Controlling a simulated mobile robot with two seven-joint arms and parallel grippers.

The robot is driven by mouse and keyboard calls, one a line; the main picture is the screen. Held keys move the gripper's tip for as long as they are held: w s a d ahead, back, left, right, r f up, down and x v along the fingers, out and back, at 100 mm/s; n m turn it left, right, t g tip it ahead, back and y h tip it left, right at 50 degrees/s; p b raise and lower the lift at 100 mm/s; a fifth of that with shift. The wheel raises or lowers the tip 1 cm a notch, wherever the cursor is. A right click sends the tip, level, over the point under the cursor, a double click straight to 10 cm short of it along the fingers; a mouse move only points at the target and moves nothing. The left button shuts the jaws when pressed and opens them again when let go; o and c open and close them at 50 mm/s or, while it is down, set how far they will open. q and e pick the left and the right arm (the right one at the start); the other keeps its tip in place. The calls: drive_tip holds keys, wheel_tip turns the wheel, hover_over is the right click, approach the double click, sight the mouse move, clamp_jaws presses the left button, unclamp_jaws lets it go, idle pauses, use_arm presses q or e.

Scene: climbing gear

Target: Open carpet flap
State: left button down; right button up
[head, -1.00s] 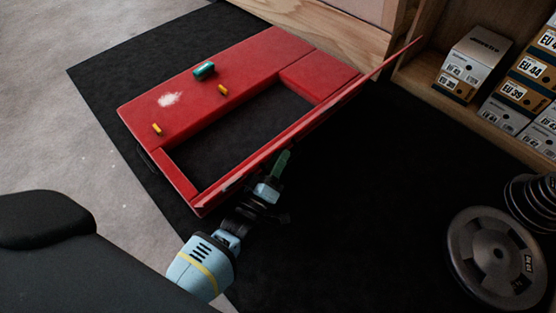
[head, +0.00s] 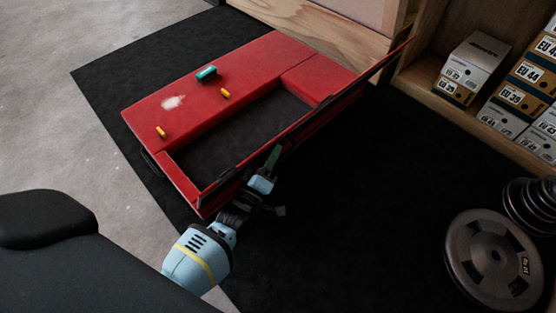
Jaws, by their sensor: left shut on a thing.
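A red pad (head: 232,80) lies on a black mat, with a rectangular opening that shows a dark inside (head: 236,134). The carpet flap (head: 335,106) stands steeply along the right side of the opening, seen nearly edge-on as a long thin panel with a dark face and red along its edge. My left gripper (head: 273,158), light blue with green fingers, is shut on the flap's edge near its middle. The fingertips are partly hidden at the flap. My right gripper is not in view.
A teal object (head: 207,74) and yellow pieces (head: 225,93) lie on the pad. Shoe boxes (head: 470,68) stand in a wooden shelf at the upper right. Weight plates (head: 494,260) are at the lower right. The black mat (head: 345,225) right of the pad is clear.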

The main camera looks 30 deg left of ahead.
sight(252, 160)
use_arm(q)
drive_tip(key=a, duration=0.1)
drive_tip(key=a+r, duration=0.1)
drive_tip(key=w+a+r, duration=0.1)
drive_tip(key=shift+w+a+p, duration=0.1)
drive_tip(key=shift+a+p, duration=0.2)
drive_tip(key=c, duration=1.5)
unclamp_jaws()
drive_tip(key=shift+f, duration=0.1)
drive_tip(key=p+v, duration=0.1)
drive_tip(key=v, duration=0.6)
drive_tip(key=shift+p, duration=0.4)
drive_tip(key=shift+s, duration=0.45)
